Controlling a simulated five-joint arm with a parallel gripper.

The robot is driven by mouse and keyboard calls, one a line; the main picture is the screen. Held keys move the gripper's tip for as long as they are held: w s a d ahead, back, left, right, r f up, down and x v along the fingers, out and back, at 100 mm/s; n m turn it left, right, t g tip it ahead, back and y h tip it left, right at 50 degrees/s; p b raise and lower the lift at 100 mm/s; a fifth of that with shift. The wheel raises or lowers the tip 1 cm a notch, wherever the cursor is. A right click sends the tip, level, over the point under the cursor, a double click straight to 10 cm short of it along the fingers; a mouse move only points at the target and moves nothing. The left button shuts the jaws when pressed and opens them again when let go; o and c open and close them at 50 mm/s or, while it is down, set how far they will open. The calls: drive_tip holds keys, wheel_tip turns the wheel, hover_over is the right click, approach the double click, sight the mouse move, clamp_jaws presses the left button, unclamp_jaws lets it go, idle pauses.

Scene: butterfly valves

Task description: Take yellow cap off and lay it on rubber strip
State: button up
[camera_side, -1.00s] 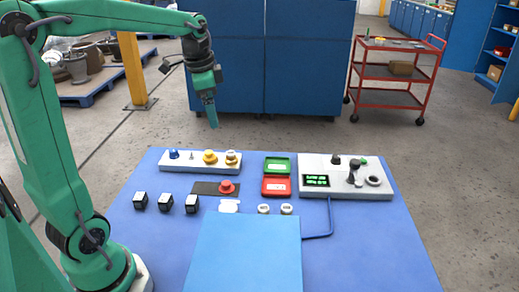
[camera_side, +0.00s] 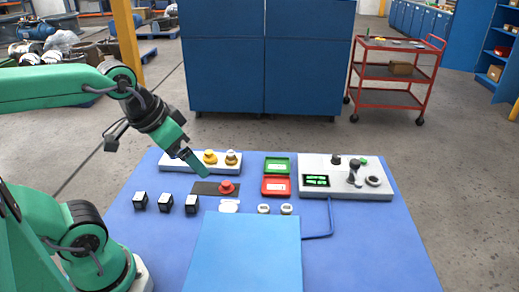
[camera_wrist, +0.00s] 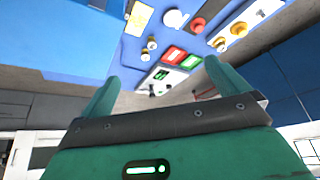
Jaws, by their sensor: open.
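The yellow cap (camera_side: 210,157) sits on a post of the white rail (camera_side: 238,167) at the back of the blue table. It also shows in the wrist view (camera_wrist: 238,30). A brass-coloured post top (camera_side: 231,158) stands just right of it. The dark rubber strip (camera_side: 203,188) lies in front of the rail, with a red cap (camera_side: 226,187) on its right part. My gripper (camera_side: 207,175) is tilted down to the right, above the strip, near the yellow cap and apart from it. In the wrist view its two fingers are spread with nothing between them.
A green tray (camera_side: 277,165) and a red tray (camera_side: 276,186) lie right of the rail. A white control box (camera_side: 345,190) stands farther right. Several small dark blocks (camera_side: 165,203) stand at the left. A blue panel (camera_side: 245,250) fills the front middle.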

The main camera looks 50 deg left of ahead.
drive_tip(key=shift+s+d+f, duration=0.2)
drive_tip(key=shift+s+f, duration=0.05)
drive_tip(key=shift+s, duration=0.1)
drive_tip(key=shift+c, duration=0.4)
drive_tip(key=c, duration=1)
